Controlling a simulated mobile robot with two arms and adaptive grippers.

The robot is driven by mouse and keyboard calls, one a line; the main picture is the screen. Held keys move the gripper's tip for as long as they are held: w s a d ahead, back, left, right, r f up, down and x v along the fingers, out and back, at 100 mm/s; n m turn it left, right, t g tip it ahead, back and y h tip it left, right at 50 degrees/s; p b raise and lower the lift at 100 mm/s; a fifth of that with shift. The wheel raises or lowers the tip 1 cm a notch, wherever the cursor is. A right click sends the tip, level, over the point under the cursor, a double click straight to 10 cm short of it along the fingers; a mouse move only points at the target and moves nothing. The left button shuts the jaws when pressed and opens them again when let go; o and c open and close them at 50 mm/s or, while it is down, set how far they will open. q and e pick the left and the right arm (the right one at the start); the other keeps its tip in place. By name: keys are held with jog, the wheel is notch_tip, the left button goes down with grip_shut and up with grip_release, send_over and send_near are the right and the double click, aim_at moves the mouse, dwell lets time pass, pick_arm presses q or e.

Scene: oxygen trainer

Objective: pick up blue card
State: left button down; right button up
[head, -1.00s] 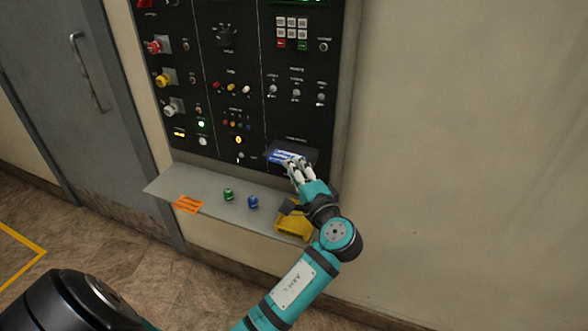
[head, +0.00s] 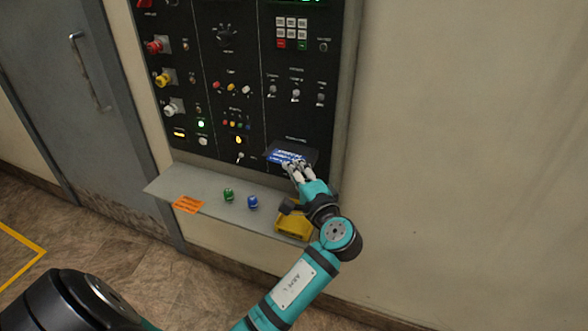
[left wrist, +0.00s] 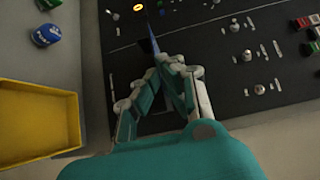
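The blue card (head: 284,156) is at the dark card reader at the lower right of the panel in the head view. In the left wrist view the card (left wrist: 153,46) shows edge-on as a thin blue strip at the fingertips. My left gripper (head: 296,164) has its fingers at the card's near edge. In the left wrist view the fingers (left wrist: 166,66) come together at the card and look closed on it. Part of the card is hidden behind the fingers. My right gripper is not in view.
A grey shelf (head: 165,188) below the panel (head: 235,60) holds an orange card (head: 187,204), a green knob-like piece (head: 228,194), a blue one (head: 252,202) and a yellow tray (head: 292,226). The tray is close under my left wrist. Bare wall is to the right.

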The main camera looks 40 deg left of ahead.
pick_arm(q)
notch_tip(320, 180, up, 2)
jog(key=shift+r+p, duration=0.25)
jog(key=shift+p, duration=0.55)
jog(key=s+d+r+p, duration=0.4)
jog(key=s+d, duration=0.3)
jog(key=d, duration=0.5)
jog(key=shift+s+r, duration=0.15)
jog(key=shift+r, duration=0.3)
